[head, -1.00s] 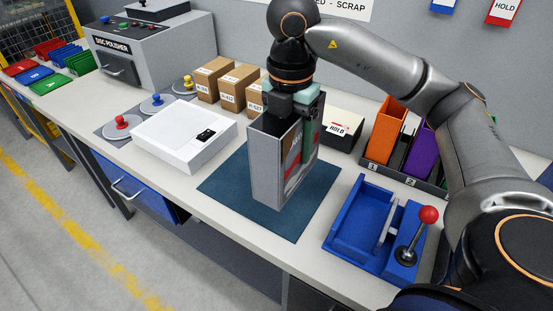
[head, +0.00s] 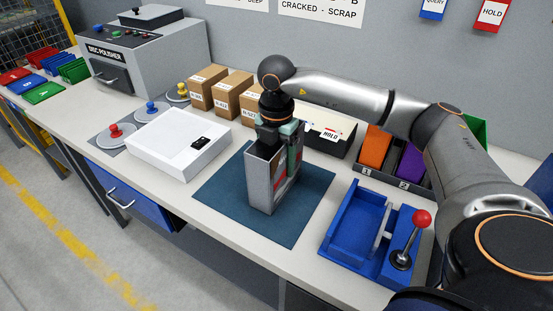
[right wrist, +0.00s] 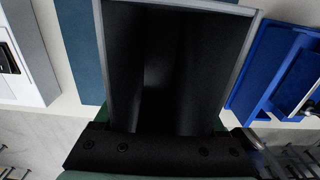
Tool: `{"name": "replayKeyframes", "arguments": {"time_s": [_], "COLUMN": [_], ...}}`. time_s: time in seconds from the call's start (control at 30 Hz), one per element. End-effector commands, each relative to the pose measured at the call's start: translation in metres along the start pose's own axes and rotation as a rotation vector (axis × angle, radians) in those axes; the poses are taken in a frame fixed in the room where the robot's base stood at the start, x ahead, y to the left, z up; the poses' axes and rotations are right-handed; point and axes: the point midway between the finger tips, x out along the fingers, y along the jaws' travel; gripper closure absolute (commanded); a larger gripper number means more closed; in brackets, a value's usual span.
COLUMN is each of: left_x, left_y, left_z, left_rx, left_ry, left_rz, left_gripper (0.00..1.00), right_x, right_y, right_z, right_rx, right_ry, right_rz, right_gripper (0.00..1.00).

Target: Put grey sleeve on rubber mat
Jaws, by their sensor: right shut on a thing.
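The grey sleeve (head: 260,182) is an upright, open-topped box with a printed face on its right side. It stands over the dark teal rubber mat (head: 220,195), and its lower end appears at or very near the mat surface; contact is hard to tell. My right gripper (head: 281,142) is at the sleeve's top, shut on its right wall. In the right wrist view the sleeve's dark open inside (right wrist: 165,70) fills the middle, with the mat (right wrist: 82,45) beside it. My left gripper is not in view.
A white box scale (head: 180,143) stands left of the mat. A blue fixture with a red-knobbed lever (head: 345,235) is at the right. Brown cartons (head: 233,95), a HOLD box (head: 328,138) and orange and purple bins (head: 375,147) stand behind.

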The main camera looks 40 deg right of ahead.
Motion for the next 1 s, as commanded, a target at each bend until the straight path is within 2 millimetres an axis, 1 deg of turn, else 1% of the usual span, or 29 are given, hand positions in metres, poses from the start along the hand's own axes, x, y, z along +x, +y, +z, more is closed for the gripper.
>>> {"name": "replayKeyframes", "arguments": {"time_s": [0.23, 0.27, 0.47, 0.5, 0.7, 0.83, 0.97, 1.0], "left_x": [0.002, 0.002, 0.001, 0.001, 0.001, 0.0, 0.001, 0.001], "left_y": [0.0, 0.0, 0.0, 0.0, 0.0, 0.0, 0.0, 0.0], "left_z": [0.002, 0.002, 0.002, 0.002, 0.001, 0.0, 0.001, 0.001], "left_rx": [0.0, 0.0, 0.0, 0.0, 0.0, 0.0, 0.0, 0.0], "left_ry": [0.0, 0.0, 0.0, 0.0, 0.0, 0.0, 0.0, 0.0], "left_rz": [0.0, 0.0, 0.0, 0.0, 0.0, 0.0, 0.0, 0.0], "left_gripper": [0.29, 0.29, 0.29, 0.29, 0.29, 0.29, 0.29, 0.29], "right_x": [0.004, 0.003, 0.003, 0.003, 0.002, -0.005, -0.025, -0.033], "right_y": [0.0, 0.0, 0.0, 0.0, 0.0, 0.001, 0.001, 0.001], "right_z": [0.0, 0.0, 0.0, 0.0, 0.0, 0.0, 0.0, 0.0], "right_rx": [0.0, 0.001, 0.0, 0.0, 0.0, 0.0, 0.0, 0.0], "right_ry": [0.0, 0.0, 0.0, 0.0, 0.0, 0.0, -0.001, -0.001], "right_rz": [0.0, 0.001, 0.001, 0.001, 0.001, 0.002, 0.007, 0.006], "right_gripper": [0.8, 0.25, 0.02, 0.0, 0.0, 0.0, 0.0, 0.0]}}
